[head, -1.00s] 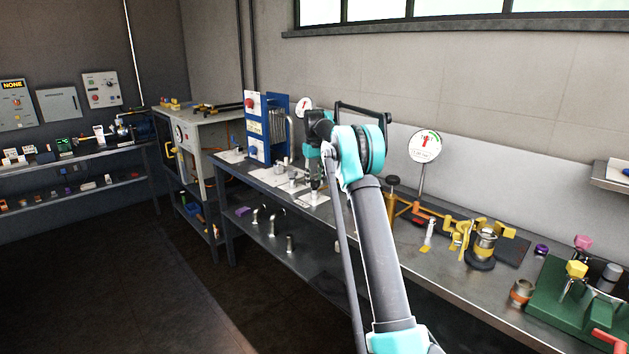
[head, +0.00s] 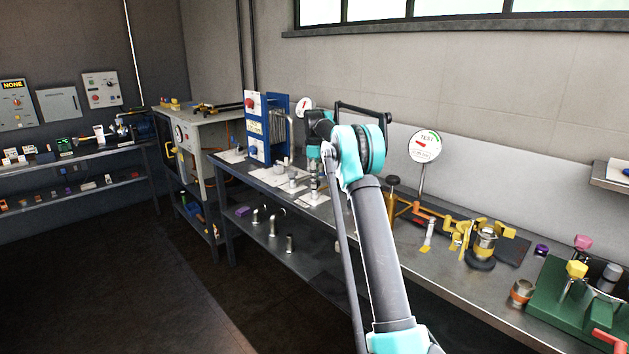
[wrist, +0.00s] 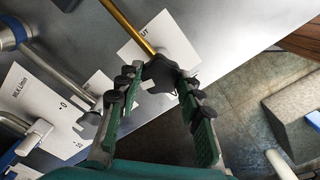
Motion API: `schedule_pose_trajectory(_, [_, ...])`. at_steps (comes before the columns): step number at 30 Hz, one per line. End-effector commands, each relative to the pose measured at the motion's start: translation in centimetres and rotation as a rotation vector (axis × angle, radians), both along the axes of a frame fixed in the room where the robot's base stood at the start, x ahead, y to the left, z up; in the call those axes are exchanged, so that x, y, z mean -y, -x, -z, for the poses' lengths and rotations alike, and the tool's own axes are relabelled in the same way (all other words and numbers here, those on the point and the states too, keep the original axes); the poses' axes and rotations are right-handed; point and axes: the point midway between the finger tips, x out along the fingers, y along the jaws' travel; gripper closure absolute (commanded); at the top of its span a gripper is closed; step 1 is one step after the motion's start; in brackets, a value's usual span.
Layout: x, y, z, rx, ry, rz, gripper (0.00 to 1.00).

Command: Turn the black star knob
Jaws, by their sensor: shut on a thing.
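The black star knob (wrist: 162,72) shows in the upper middle of the wrist view, over a white label plate with a brass-coloured rod running up from it. My gripper (wrist: 158,82) has its green-padded fingers on either side of the knob and is shut on it. In the head view my gripper (head: 315,182) points down at the bench beside the blue-framed unit. There the knob is too small and covered to make out.
White plates with pipes and fittings (wrist: 65,100) lie to the left in the wrist view. The blue-framed plate unit (head: 277,125) stands close behind my gripper. A round TEST gauge (head: 425,146) stands to the right, near yellow fittings (head: 485,240). Open floor lies in front.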

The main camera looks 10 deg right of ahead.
Motion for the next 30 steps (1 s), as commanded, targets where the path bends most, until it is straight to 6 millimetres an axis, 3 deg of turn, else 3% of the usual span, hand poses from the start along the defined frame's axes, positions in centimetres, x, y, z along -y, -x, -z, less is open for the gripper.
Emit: schedule_pose_trajectory(30, [-0.01,0.0,-0.05,0.003,0.0,-0.957,0.92])
